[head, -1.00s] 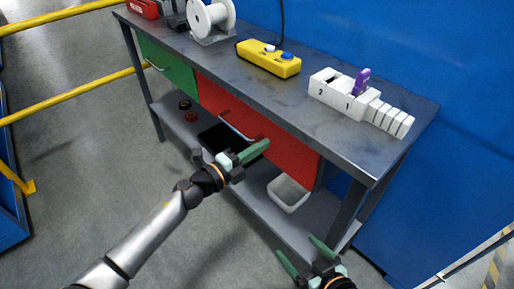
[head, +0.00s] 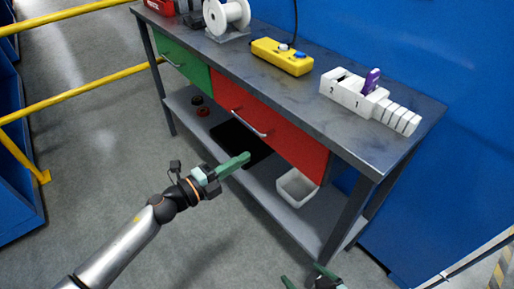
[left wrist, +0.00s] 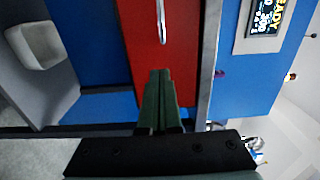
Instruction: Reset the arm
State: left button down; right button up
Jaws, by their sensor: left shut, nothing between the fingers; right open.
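My left gripper (head: 236,165) is shut and empty, held in front of the workbench and below its red drawer (head: 270,130) in the head view. In the left wrist view its green fingers (left wrist: 159,92) are together, with the red drawer front (left wrist: 140,30) and its handle (left wrist: 161,20) beyond them. My right gripper (head: 303,279) is at the bottom edge of the head view. Its green fingers are apart with nothing between them, and part of it is cut off by the frame.
The workbench top (head: 325,110) carries a yellow control box (head: 281,57), a white spool (head: 226,14) and a white numbered block (head: 355,95) with a purple piece (head: 371,81). A white bin (head: 296,188) stands on the lower shelf. Yellow rails (head: 75,75) are at left; floor in front is clear.

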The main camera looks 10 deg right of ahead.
pick_arm(q)
jog(key=s+a+f+n+y, duration=0.6)
jog(key=s+a+f+n, duration=0.15)
jog(key=s+n, duration=0.45)
jog(key=s+a+f+n+y, duration=0.65)
jog(key=s+f+n, duration=0.3)
jog(key=n, duration=0.45)
jog(key=s+a+r+p, duration=0.1)
jog(key=a+r+p, duration=0.1)
jog(key=r+p, duration=0.4)
jog(key=s+a+r+n+p, duration=0.1)
jog(key=s+r+p, duration=0.1)
jog(key=r+p, duration=0.5)
jog(key=p, duration=0.5)
jog(key=shift+a+r+g+p, duration=0.3)
jog(key=shift+a+p, duration=0.05)
pick_arm(e)
notch_tip(320, 180, up, 14)
jog(key=s+d, duration=0.1)
jog(key=d, duration=0.1)
jog(key=shift+d+r+m+t+h, duration=0.15)
jog(key=shift+d+m+t+h, duration=0.15)
